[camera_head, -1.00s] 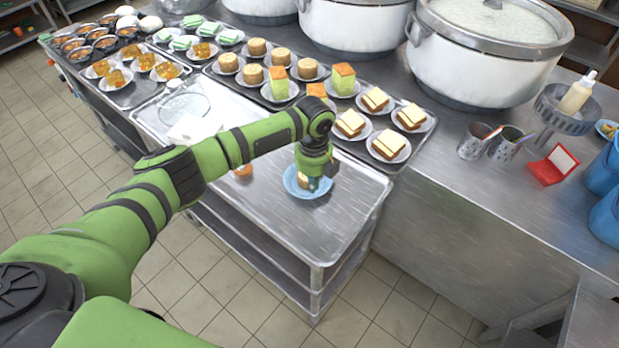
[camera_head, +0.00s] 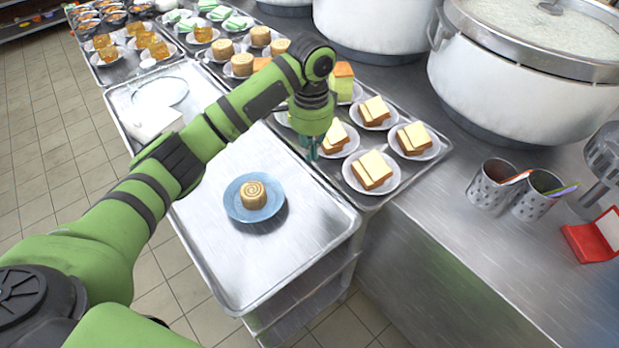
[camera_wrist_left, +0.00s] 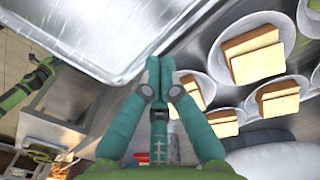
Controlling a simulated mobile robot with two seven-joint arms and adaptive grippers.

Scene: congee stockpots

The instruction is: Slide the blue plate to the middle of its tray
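The blue plate (camera_head: 235,212) lies flat on the steel tray (camera_head: 245,285) on top of the cart, nearer its right-hand end and about midway between its long sides. A rolled pastry (camera_head: 253,194) sits upright on the plate. My left gripper (camera_head: 312,157) is right of the plate and apart from it, over the back edge of the tray near the sandwich plates. In the left wrist view its fingertips (camera_wrist_left: 166,72) are together with nothing seen between them. The bare tray corner (camera_wrist_left: 100,35) shows beside them; the blue plate is out of that view.
A clear round dish (camera_head: 160,92) and a white object (camera_head: 153,122) lie at the tray's far end. Plates of sandwiches (camera_head: 371,170) stand on the counter tray behind. Large pots (camera_head: 510,85) stand beyond. The tray around the blue plate is clear.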

